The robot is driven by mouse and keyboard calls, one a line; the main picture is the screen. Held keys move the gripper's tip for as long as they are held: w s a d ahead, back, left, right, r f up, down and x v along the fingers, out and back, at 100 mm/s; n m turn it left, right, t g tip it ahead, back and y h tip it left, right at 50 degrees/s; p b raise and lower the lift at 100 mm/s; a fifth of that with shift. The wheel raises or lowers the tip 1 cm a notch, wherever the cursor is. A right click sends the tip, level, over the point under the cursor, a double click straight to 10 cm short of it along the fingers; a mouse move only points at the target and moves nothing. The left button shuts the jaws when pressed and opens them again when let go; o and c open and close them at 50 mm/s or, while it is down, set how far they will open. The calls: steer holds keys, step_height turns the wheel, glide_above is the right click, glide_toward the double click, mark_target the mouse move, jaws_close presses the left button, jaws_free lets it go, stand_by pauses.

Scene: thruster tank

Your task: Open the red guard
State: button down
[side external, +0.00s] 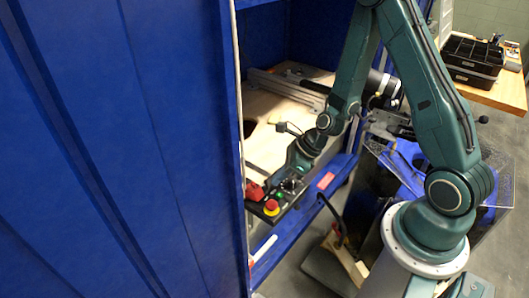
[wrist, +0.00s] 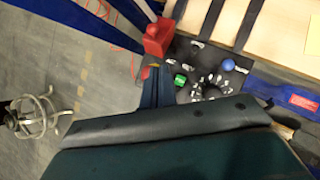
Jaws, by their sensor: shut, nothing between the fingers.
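The red guard (side external: 254,190) is a small red block at the left end of a dark control panel, close to the blue cabinet edge. It also shows in the wrist view (wrist: 157,38), near the top middle. I cannot tell how far its cover is raised. My gripper (side external: 288,181) is over the panel, to the right of the guard and apart from it. It is shut and empty.
A red stop button on a yellow base (side external: 271,208) sits at the panel's front, close to the guard. A green button (wrist: 180,80), a blue knob (wrist: 228,65) and a dial with white marks are on the panel. Blue cabinet walls (side external: 130,150) stand to the left.

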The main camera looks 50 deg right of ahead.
mark_target(256, 187)
steer(key=shift+w+a+f, duration=0.2)
steer(key=shift+w+a, duration=0.35)
steer(key=shift+w, duration=0.3)
steer(key=shift+w+a+f, duration=0.2)
steer(key=shift+w+a, duration=0.35)
steer(key=shift+w, duration=0.25)
steer(key=shift+w+r, duration=0.2)
steer(key=shift+w, duration=0.35)
steer(key=shift+w+r, duration=0.2)
steer(key=shift+w, duration=0.35)
steer(key=w+f, duration=0.1)
steer(key=w, duration=0.6)
steer(key=shift+w+f, duration=0.15)
steer(key=shift+w, duration=0.25)
steer(key=shift+s, duration=0.15)
stand_by(1.1)
steer(key=shift+s+f, duration=0.35)
steer(key=shift+s, duration=0.2)
steer(key=shift+s, duration=0.1)
